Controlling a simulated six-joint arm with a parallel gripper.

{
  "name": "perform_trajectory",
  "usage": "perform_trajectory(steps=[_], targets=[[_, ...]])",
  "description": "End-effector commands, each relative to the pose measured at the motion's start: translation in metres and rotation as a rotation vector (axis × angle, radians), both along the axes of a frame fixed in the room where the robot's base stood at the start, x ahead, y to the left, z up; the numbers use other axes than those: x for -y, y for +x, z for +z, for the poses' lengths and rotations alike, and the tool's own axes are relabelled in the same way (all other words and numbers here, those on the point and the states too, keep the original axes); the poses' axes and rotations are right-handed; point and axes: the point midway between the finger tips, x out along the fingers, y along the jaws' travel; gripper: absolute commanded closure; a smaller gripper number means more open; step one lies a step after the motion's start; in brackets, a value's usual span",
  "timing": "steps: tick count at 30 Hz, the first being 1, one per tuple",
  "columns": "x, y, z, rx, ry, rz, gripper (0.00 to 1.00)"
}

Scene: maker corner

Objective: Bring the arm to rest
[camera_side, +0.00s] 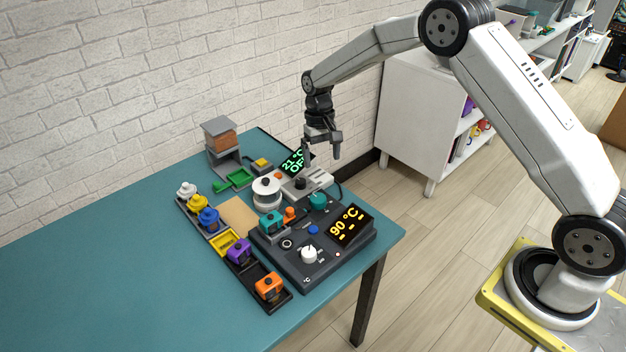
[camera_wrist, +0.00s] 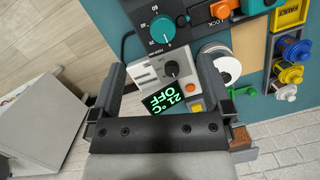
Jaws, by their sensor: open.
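My gripper (camera_side: 322,151) is open and empty. It hangs in the air, pointing down, above the far right part of the teal table (camera_side: 95,262). In the wrist view the two fingers of my gripper (camera_wrist: 160,70) are spread apart with nothing held between them. A light grey control unit with a black knob (camera_side: 300,184) lies below, and in the wrist view this unit (camera_wrist: 148,82) shows between the fingers. Its display (camera_wrist: 172,98) reads 21 °C OFF.
A dark panel (camera_side: 277,262) with a 90 °C display (camera_side: 349,226) stands near the table's right edge. A rack (camera_side: 246,274) holds several coloured pieces. A white spool (camera_side: 266,194) and a grey stand (camera_side: 222,142) are near the wall. The table's left side is clear. A white cabinet (camera_side: 415,124) stands behind.

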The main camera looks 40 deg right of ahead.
Motion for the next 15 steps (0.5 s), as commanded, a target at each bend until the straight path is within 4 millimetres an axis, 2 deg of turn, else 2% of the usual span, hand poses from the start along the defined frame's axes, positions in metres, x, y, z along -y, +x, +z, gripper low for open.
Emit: perform_trajectory(steps=[3,15], targets=[[-0.002,-0.016,0.015,0.041,-0.009,0.023,0.00],[-0.009,-0.080,0.048,0.174,-0.036,0.102,0.00]])
